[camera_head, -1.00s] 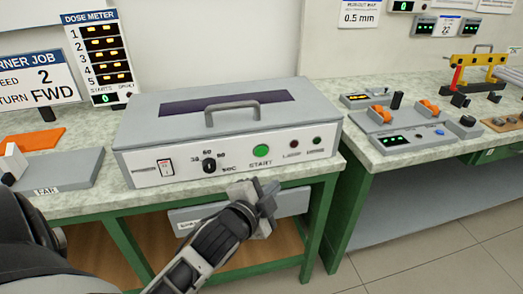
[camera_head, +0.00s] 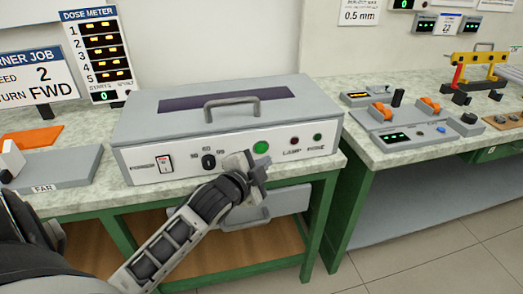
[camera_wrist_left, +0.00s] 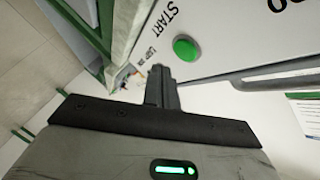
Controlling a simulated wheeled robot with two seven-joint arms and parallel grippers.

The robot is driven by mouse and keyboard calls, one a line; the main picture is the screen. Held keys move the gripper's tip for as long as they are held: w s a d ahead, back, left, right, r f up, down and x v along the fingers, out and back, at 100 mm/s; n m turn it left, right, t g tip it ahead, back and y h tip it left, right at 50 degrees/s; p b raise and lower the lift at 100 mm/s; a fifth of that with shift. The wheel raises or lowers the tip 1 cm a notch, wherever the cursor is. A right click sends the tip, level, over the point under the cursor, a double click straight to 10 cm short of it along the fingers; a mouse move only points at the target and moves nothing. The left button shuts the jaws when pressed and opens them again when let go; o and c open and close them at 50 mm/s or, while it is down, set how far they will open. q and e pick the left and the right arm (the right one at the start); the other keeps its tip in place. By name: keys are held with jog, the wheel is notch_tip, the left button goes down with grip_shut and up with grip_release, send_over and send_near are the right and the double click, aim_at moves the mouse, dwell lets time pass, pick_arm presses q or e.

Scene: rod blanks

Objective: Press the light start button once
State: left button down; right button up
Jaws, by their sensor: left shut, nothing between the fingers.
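The round green start button (camera_head: 261,147) is on the front panel of a grey box (camera_head: 150,158) on the bench. My left gripper (camera_head: 250,163) is in front of the panel, just below and left of the button in the head view, and hides the START label there. In the left wrist view the green button (camera_wrist_left: 184,49) shows whole, with the START label beside it. The shut, empty fingers (camera_wrist_left: 160,86) show below the button in that view, apart from it in the picture. I cannot tell the exact gap to the panel. My right gripper is not in view.
The panel also has a power switch (camera_head: 165,163), a black dial (camera_head: 209,161) and two small lamps (camera_head: 295,141). The lid has a handle (camera_head: 231,104). A dose meter sign (camera_head: 100,55) stands behind. A second bench with devices (camera_head: 410,130) is at right, past a gap.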

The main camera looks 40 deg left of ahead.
aim_at(267, 150)
pick_arm(q)
jog(key=shift+w+a+r, duration=0.1)
jog(key=shift+w+a, duration=0.45)
jog(key=shift+a, duration=0.1)
dwell(1.2)
jog(key=shift+a, duration=0.1)
dwell(0.4)
jog(key=shift+w+a+p, duration=0.2)
jog(key=shift+w+p, duration=0.05)
jog(key=shift+p, duration=0.1)
jog(key=shift+w+a, duration=0.25)
jog(key=shift+a, duration=0.05)
dwell(0.6)
dwell(0.3)
jog(key=shift+s+d+p, duration=0.55)
jog(key=shift+d+p, duration=0.05)
